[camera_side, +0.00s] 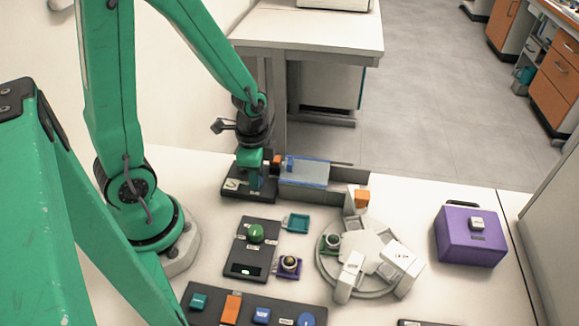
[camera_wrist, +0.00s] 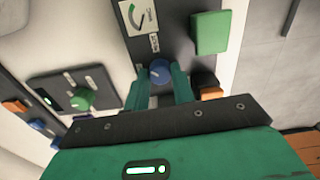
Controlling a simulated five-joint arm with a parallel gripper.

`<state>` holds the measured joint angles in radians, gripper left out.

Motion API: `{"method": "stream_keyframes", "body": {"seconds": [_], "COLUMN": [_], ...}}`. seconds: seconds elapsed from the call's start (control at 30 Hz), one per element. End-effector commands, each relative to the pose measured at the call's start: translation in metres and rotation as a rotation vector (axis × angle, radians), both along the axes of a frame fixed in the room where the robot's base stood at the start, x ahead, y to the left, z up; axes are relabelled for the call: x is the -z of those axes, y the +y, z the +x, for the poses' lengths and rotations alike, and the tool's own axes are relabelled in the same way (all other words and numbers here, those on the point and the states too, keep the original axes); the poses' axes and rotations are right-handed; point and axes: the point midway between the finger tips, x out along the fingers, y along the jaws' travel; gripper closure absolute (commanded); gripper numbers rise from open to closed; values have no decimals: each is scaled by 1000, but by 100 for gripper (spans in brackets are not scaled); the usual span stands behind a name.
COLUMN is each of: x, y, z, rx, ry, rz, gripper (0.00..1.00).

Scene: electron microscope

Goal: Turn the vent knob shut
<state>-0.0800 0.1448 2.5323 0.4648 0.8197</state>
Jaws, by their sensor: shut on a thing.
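The blue vent knob (camera_wrist: 160,70) sits on a dark panel (camera_wrist: 176,20) in the wrist view, with a pale mark on its top. A white dial card (camera_wrist: 138,16) and a small label lie beside it on the panel. My gripper (camera_wrist: 160,84) has its two teal fingers on either side of the knob, shut on it. In the side view my gripper (camera_side: 250,168) is low over the dark panel (camera_side: 264,193) at the back, and hides the knob. The dial card (camera_side: 231,184) shows left of it.
A green block (camera_wrist: 210,33) and an orange-and-black part (camera_wrist: 208,88) are close to the fingers. A panel with a green knob (camera_side: 255,233), a round grey carousel (camera_side: 335,260) and a purple box (camera_side: 470,237) stand nearer. White table shows between them.

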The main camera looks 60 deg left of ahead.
Motion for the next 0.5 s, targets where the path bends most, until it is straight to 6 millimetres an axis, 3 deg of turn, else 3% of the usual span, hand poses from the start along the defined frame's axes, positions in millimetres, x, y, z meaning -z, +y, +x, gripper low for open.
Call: {"method": "stream_keyframes", "body": {"seconds": [0.5], "x": [-1], "y": [0], "z": [0], "rx": [489], "ry": [-1], "rz": [0], "gripper": [98]}}
